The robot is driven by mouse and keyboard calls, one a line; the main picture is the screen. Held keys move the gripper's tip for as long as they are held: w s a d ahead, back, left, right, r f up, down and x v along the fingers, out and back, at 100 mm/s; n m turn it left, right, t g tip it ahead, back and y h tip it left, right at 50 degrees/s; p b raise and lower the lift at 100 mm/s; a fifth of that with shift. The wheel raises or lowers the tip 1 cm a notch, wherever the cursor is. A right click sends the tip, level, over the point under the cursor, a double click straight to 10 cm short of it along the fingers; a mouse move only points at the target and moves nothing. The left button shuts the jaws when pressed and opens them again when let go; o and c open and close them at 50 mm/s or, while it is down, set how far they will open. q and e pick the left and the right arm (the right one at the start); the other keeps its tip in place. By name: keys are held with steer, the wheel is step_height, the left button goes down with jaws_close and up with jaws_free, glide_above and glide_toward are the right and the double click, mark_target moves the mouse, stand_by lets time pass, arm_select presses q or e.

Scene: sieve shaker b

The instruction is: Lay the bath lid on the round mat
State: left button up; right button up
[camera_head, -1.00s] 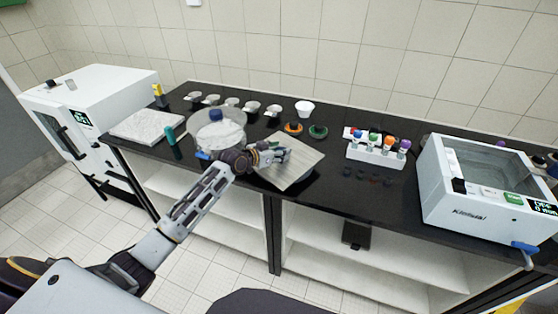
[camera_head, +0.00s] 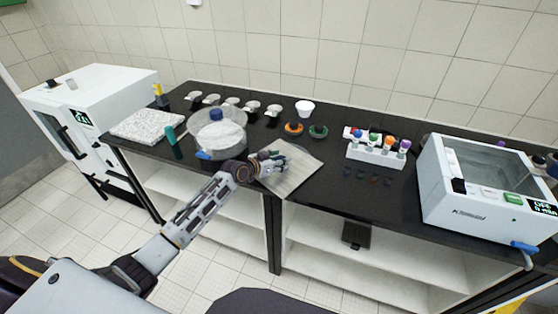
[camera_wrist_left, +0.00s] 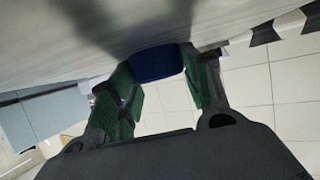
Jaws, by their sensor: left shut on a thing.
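The bath lid is a flat, grey, square plate (camera_head: 296,178) low over the front of the black bench, near its middle. In the left wrist view its pale surface (camera_wrist_left: 60,35) fills the top, with a blue handle (camera_wrist_left: 157,64). My left gripper (camera_head: 277,160) is shut on this handle; its green fingers (camera_wrist_left: 165,85) stand on both sides of it. I cannot tell whether the plate touches the bench. I cannot make out the round mat; the plate may hide it. The white bath (camera_head: 447,209) stands at the right. My right gripper is not in view.
A clear round vessel with a blue knob (camera_head: 216,115) stands close left of the lid. Orange (camera_head: 293,129) and green (camera_head: 318,132) rings lie behind it. A rack of coloured caps (camera_head: 375,153) stands to the right.

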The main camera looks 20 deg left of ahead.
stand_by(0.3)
arm_select(q)
steer(key=o, duration=0.9)
steer(key=shift+f, duration=0.15)
steer(key=o, duration=0.4)
steer(key=shift+r, duration=0.2)
steer(key=shift+b+v, duration=0.35)
steer(key=shift+v, duration=5.65)
